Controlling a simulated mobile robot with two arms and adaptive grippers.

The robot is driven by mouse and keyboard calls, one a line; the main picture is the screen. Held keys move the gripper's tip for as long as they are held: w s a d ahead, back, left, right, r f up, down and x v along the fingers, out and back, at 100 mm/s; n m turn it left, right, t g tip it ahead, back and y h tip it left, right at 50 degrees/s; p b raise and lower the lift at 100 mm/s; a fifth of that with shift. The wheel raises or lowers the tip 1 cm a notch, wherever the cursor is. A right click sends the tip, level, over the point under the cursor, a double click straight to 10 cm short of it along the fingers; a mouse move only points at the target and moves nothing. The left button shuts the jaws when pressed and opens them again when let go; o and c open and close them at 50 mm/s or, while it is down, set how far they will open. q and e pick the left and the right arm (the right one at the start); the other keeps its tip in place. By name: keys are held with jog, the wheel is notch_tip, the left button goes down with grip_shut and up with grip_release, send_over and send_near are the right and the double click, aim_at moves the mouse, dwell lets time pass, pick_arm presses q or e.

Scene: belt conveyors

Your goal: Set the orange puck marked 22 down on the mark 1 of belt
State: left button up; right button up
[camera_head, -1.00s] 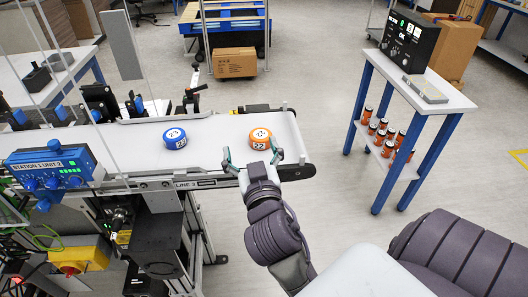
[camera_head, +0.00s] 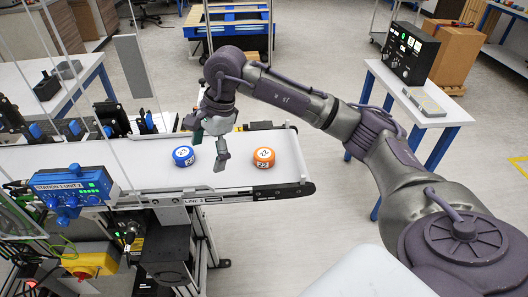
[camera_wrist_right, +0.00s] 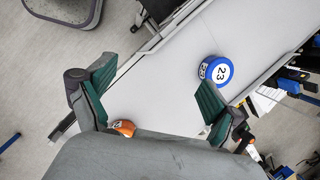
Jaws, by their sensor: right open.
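The orange puck marked 22 (camera_head: 264,158) sits on the white belt (camera_head: 150,170) near its right end. In the right wrist view the orange puck (camera_wrist_right: 122,128) is partly hidden by the gripper's body. The blue puck marked 23 (camera_head: 183,156) sits to its left on the belt, and also shows in the right wrist view (camera_wrist_right: 214,71). My right gripper (camera_head: 208,155) is open and empty over the belt, between the two pucks. Its green fingers (camera_wrist_right: 155,78) are spread apart. I cannot make out a mark 1 on the belt. My left gripper is not in view.
A blue station control box (camera_head: 73,188) stands at the belt's front edge on the left. Dark devices (camera_head: 112,118) line its back edge. A white side table (camera_head: 425,105) with a black box (camera_head: 410,52) stands at the right. The belt's right end is otherwise clear.

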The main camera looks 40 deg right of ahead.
jog(key=s+d+r+g+h, duration=0.1)
jog(key=d+r+h, duration=0.35)
jog(key=d, duration=0.85)
send_over(264, 153)
jog(key=f, duration=0.8)
jog(key=shift+s+a, duration=0.25)
jog(key=shift+a, duration=0.15)
jog(key=f+p, duration=0.2)
jog(key=f, duration=0.1)
jog(key=f+p, duration=0.1)
jog(key=shift+w+d+f, duration=0.1)
jog(key=shift+d+f, duration=0.25)
jog(key=shift+f, duration=0.25)
jog(key=c, duration=1.4)
jog(key=shift+w+r, duration=0.1)
jog(key=shift+r, duration=0.05)
